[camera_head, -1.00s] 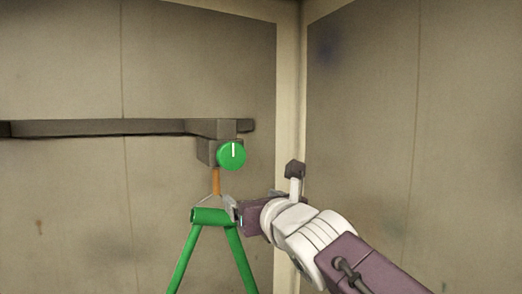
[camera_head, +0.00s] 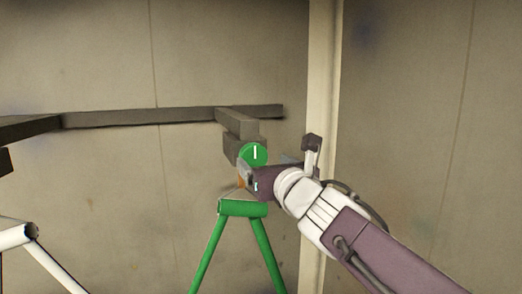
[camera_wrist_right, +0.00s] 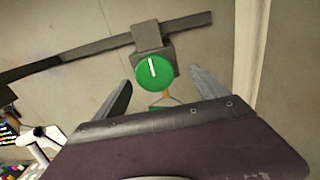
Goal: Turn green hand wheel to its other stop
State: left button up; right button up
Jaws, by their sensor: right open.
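The green hand wheel (camera_head: 255,153), a round disc with a white line, sits on a dark grey block under the rail. The line points up in the head view and leans slightly left in the right wrist view, where the wheel (camera_wrist_right: 154,73) shows whole. My right gripper (camera_head: 246,178) is just below and in front of the wheel in the head view, overlapping its lower edge. In the right wrist view my right gripper (camera_wrist_right: 162,77) is open, with one finger on each side of the wheel and gaps between. It holds nothing. My left gripper is out of view.
A dark grey rail (camera_head: 140,117) runs along the back wall. A green trestle (camera_head: 243,208) stands below the wheel. A white trestle-like stand (camera_head: 14,236) is at the lower left. A pale corner post (camera_head: 321,80) rises right of the wheel.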

aim_at(255, 158)
jog(key=w+a, duration=0.3)
jog(key=shift+w, duration=0.2)
jog(key=shift+w+f, duration=0.1)
jog(key=shift+w, duration=0.05)
jog(key=shift+d, duration=0.55)
jog(key=shift+s+d, duration=0.15)
jog(key=shift+s, duration=0.05)
jog(key=c, duration=0.3)
jog(key=shift+a, duration=0.3)
jog(key=c, duration=1.1)
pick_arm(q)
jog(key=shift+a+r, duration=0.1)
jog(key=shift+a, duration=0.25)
pick_arm(e)
jog(key=shift+o, duration=0.2)
